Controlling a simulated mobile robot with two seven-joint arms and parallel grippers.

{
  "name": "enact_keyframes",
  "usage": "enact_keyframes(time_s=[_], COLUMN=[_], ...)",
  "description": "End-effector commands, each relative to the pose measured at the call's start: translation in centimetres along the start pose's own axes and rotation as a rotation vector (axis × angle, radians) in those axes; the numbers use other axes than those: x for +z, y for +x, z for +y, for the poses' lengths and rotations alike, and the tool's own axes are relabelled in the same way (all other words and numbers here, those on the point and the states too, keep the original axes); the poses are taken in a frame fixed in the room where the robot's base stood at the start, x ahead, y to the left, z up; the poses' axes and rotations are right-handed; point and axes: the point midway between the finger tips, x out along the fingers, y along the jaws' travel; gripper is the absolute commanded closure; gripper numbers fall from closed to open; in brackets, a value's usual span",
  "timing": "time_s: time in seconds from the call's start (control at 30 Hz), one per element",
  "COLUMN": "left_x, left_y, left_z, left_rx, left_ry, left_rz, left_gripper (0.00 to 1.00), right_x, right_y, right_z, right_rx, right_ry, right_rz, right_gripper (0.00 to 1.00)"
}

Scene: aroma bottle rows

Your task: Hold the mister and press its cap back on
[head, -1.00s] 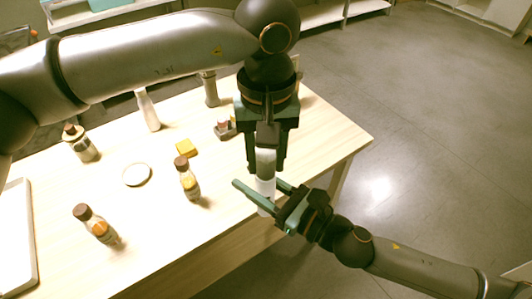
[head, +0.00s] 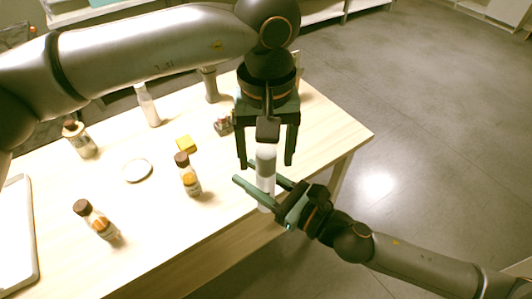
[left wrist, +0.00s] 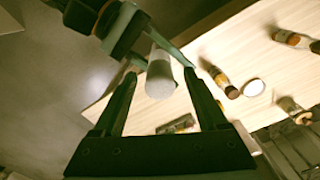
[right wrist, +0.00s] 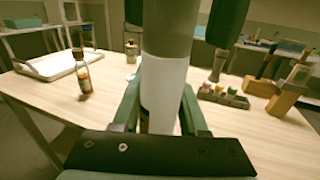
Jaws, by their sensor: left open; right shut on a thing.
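The mister (head: 265,180) is a slim white bottle, upright above the table's near right edge. Its grey cap (head: 266,153) sits on top, in line with the body; whether it is fully seated I cannot tell. My right gripper (head: 257,184) is shut around the mister's body, which also shows white in the right wrist view (right wrist: 165,90). My left gripper (head: 266,163) points down from above, open, with its fingers on either side of the cap and clear of it. The left wrist view shows the cap (left wrist: 160,82) between the spread fingers.
A tray (head: 18,240) lies at the left. A small holder (head: 223,126) is behind.

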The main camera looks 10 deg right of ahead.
Motion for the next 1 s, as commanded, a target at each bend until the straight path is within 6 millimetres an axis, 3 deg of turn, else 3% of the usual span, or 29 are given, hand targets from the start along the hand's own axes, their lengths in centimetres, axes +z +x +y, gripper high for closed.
enact_keyframes(time_s=[0.5, 0.7, 1.0], left_x=[0.0, 0.0, 0.0], left_y=[-9.8, -11.3, -11.4], left_z=[0.0, 0.0, 0.0], left_rx=[0.001, 0.000, 0.000], left_ry=[-0.001, 0.001, 0.001], left_rz=[0.002, 0.000, 0.000], left_gripper=[0.25, 0.25, 0.25], right_x=[0.0, 0.0, 0.0], right_y=[0.0, 0.0, 0.0], right_z=[0.0, 0.0, 0.0], right_rx=[0.000, 0.000, 0.000], right_ry=[0.000, 0.000, 0.000], right_rz=[-0.001, -0.001, -0.001], right_gripper=[1.00, 1.00, 1.00])
